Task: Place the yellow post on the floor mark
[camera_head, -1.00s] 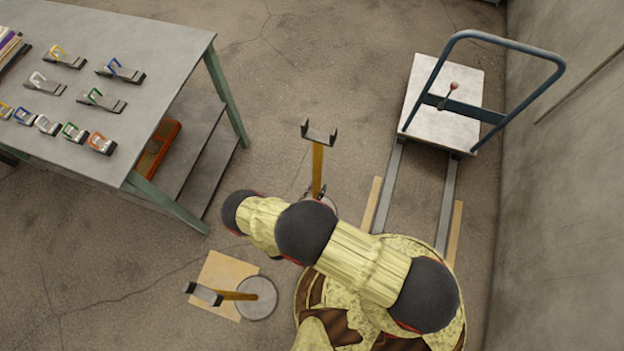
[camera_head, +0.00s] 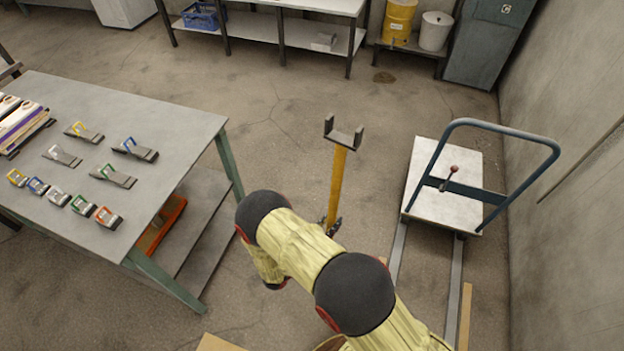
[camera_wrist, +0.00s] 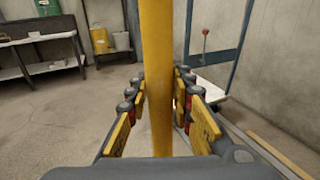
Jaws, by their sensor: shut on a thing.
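The yellow post (camera_head: 337,185) stands about upright in the head view, with a dark forked top (camera_head: 343,135); its foot is hidden behind my arm. My gripper (camera_head: 333,224) is shut around its shaft, mostly hidden by my arm there. In the wrist view, the post (camera_wrist: 156,50) runs vertically between the two yellow-and-black fingers of my gripper (camera_wrist: 158,100). I cannot tell whether its foot touches the floor. A tan floor patch (camera_head: 217,343), possibly the floor mark, shows only partly at the bottom edge of the head view.
A workbench (camera_head: 180,125) with several small clamps stands at left. A white cart (camera_head: 430,165) with a blue handle and two grey floor rails (camera_head: 455,290) are at right, near the wall. Shelving (camera_head: 260,28) stands at the back. Open floor lies between the bench and cart.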

